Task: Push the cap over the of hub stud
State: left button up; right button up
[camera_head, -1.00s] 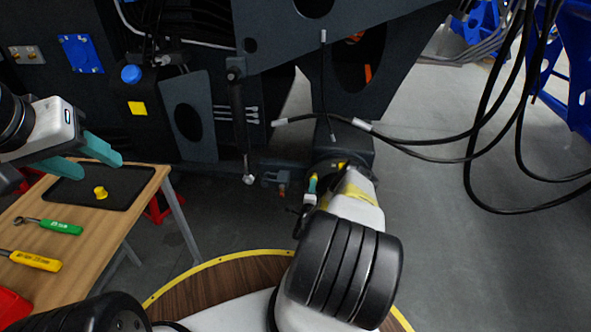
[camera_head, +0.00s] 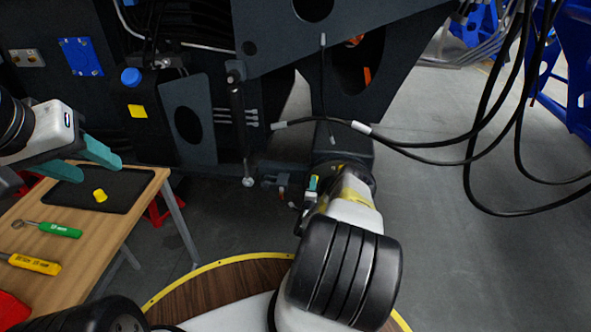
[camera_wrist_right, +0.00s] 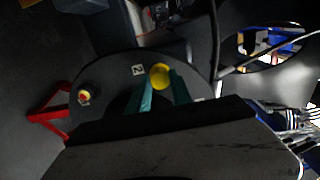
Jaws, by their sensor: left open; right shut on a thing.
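My right gripper (camera_wrist_right: 162,80) is shut on a yellow cap (camera_wrist_right: 160,76), which sits at the teal fingertips in the right wrist view. Behind it is a dark round hub face (camera_wrist_right: 112,88) with a small white number label. The stud under the held cap is hidden, so I cannot tell whether the cap touches it. Another fitting with yellow and red on it (camera_wrist_right: 87,93) shows at the hub's left. In the head view my right gripper (camera_head: 312,186) is at the chassis's lower end, mostly hidden by my wrist. My left gripper (camera_head: 98,170) is open and empty above the table.
A dark tray (camera_head: 135,186) on the wooden table (camera_head: 105,236) holds another yellow cap (camera_head: 100,196). A green-handled tool (camera_head: 60,229) and a yellow-handled tool (camera_head: 34,264) lie beside it. Black hoses (camera_head: 440,150) hang right of the chassis. Open floor lies at the right.

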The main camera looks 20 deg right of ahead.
jog(key=shift+w+d, duration=0.1)
jog(key=shift+w, duration=0.05)
jog(key=o, duration=1.1)
jog(key=shift+c, duration=0.2)
jog(key=shift+v, duration=2.5)
